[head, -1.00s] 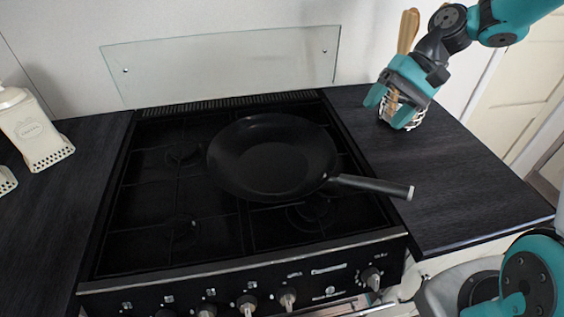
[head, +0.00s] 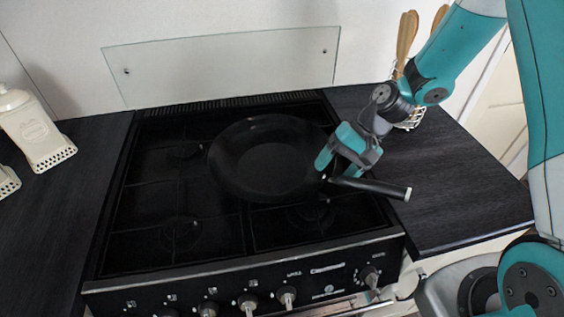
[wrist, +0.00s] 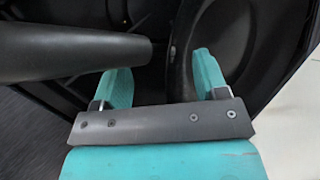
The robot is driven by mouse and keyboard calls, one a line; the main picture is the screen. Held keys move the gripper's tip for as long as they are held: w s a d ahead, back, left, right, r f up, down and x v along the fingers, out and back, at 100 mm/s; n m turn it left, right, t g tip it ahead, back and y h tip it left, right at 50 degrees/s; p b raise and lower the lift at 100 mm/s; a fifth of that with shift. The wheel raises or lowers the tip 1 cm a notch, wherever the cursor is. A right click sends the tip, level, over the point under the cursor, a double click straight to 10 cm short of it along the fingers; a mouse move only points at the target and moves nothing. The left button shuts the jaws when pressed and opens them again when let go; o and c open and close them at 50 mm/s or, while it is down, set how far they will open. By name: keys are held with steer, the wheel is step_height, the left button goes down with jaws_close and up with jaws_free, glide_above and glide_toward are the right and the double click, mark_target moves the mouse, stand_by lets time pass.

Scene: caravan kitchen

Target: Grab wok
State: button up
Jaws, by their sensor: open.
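The black wok (head: 268,160) sits on the hob, its handle (head: 370,187) pointing right and slightly toward the front, with a pale end cap. My gripper (head: 336,170) is open and empty in the head view, above the place where the handle joins the wok's right rim. In the wrist view, the two teal fingertips of my gripper (wrist: 163,80) are apart. The dark handle (wrist: 70,50) comes in from the left and ends near the left finger. The wok's curved rim (wrist: 185,50) shows near the right finger. I cannot tell whether a finger touches the handle.
The black hob (head: 170,235) has a glass splashback (head: 225,65) behind it and knobs along its front. A utensil holder (head: 410,118) with wooden utensils stands at the back right. White canisters (head: 35,130) stand at the left. The right counter (head: 450,195) has free room.

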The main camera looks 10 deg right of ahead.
steer(key=shift+a+f, duration=0.15)
steer(key=shift+f, duration=0.05)
jaws_close()
steer(key=shift+s, duration=0.2)
stand_by(1.1)
